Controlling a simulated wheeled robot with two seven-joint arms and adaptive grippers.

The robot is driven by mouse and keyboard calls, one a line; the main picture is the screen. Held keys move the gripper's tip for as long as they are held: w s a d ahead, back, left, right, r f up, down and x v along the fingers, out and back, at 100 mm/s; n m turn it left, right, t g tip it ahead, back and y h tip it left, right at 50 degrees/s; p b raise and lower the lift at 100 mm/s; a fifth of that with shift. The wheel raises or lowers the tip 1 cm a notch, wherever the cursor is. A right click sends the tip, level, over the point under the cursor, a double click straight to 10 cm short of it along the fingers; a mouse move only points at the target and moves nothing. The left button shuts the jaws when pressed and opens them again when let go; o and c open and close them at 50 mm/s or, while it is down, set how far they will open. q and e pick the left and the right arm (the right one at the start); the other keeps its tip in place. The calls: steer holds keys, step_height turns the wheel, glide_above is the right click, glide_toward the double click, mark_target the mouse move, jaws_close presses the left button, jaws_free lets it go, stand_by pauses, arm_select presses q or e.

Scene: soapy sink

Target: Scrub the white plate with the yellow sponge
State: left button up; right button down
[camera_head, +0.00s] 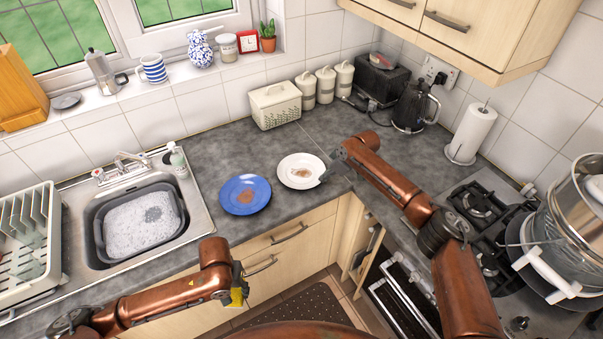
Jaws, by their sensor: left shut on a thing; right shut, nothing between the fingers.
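The white plate (292,180) lies on the grey worktop near its front edge, with a brown stain on it. My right gripper (325,177) is shut and empty at the plate's right edge; I cannot tell whether it touches the plate. My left gripper (237,285) is low in front of the drawers, shut on the yellow sponge (236,297). The sponge is partly hidden by the gripper and is well apart from the plate.
A blue plate (237,206) with a brown stain lies left of the white one. The sink (187,220) holds a basin of suds. A dish rack (50,245) stands at left. A bread bin (275,106) and canisters stand behind. A hob with pots is at right.

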arm_select(q)
steer(key=shift+f, duration=0.1)
arm_select(e)
steer(key=shift+f, duration=0.2)
steer(key=shift+r, duration=0.15)
